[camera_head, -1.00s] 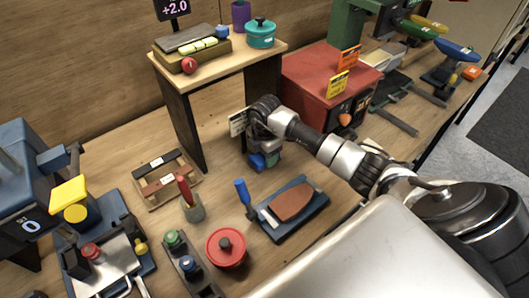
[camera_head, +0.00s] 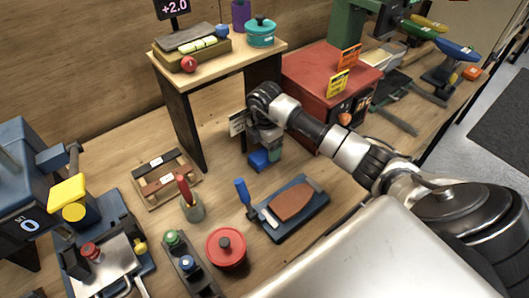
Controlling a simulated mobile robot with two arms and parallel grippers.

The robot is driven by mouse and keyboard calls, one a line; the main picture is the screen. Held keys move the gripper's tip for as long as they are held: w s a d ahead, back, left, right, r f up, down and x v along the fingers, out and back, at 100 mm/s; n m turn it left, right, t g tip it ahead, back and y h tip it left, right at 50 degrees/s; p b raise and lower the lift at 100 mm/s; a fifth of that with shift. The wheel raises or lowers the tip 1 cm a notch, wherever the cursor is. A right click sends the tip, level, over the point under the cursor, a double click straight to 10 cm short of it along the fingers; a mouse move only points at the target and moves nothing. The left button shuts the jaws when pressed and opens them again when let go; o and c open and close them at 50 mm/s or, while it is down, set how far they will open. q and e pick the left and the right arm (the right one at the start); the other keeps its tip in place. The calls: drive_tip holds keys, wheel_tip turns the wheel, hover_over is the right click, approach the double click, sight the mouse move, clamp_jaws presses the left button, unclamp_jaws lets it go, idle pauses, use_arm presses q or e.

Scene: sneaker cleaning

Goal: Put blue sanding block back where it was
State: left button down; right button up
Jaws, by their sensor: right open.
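The blue sanding block (camera_head: 258,160) sits on the wooden workbench, just right of the small raised shelf and in front of the red box. My right gripper (camera_head: 268,140) is open, just above and behind the blue block. Its fingers are small and dark here, so I cannot tell whether one still touches the block. My left gripper is not in view.
The raised shelf (camera_head: 178,110) stands left of my right arm, and the red box (camera_head: 325,85) stands behind it. A blue tray (camera_head: 305,222) with a brown sole, a red lidded pot (camera_head: 226,250) and a cup (camera_head: 193,208) are nearer.

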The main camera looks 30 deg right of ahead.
sight(265, 152)
wheel_tip(265, 152, up, 8)
drive_tip(key=shift+r+b, duration=0.25)
drive_tip(key=shift+b, duration=0.15)
idle(0.3)
